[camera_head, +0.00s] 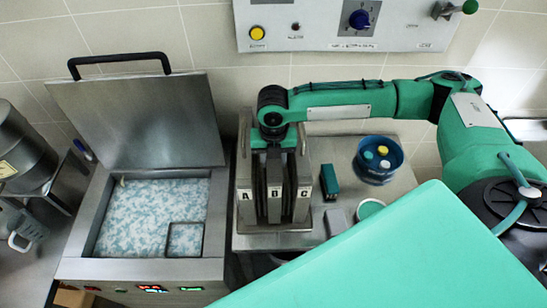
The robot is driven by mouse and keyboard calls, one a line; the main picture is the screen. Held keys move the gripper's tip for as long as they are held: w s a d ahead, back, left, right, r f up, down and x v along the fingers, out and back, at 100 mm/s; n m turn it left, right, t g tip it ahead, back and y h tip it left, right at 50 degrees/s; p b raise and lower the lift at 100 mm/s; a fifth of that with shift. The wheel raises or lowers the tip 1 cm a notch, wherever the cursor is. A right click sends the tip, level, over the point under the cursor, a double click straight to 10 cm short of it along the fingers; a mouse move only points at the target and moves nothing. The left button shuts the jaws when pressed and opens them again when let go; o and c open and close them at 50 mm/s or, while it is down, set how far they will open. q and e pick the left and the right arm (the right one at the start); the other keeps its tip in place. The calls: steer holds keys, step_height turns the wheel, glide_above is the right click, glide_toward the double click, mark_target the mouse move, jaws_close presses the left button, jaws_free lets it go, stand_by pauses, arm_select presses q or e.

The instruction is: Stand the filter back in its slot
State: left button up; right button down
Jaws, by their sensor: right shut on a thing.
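A metal filter rack (304,226) stands on the steel counter, right of the open vat. Its front carries labels; A is at the left, C at the right, and the middle one is hard to read. My right gripper (273,172) points down over the rack's middle and is shut on a grey filter (274,208). The filter is upright between the rack's outer parts. My gripper hides its top, and I cannot tell how deep it sits in a slot. My left gripper is not in view.
An open vat (78,268) of blue-white liquid with a raised lid (139,120) stands left. A blue bowl (375,174) of coloured pieces, a small green box (329,181) and a grey block (336,221) are right of the rack. A control panel (310,30) is behind.

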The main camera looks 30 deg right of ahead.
steer(key=c, duration=0.8)
jaws_free()
steer(key=shift+r, duration=0.1)
steer(key=shift+c, duration=0.2)
steer(key=shift+s, duration=0.1)
steer(key=shift+r+b, duration=0.3)
steer(key=shift+r, duration=0.05)
step_height(320, 180, up, 13)
steer(key=b, duration=0.3)
steer(key=shift+b, duration=0.35)
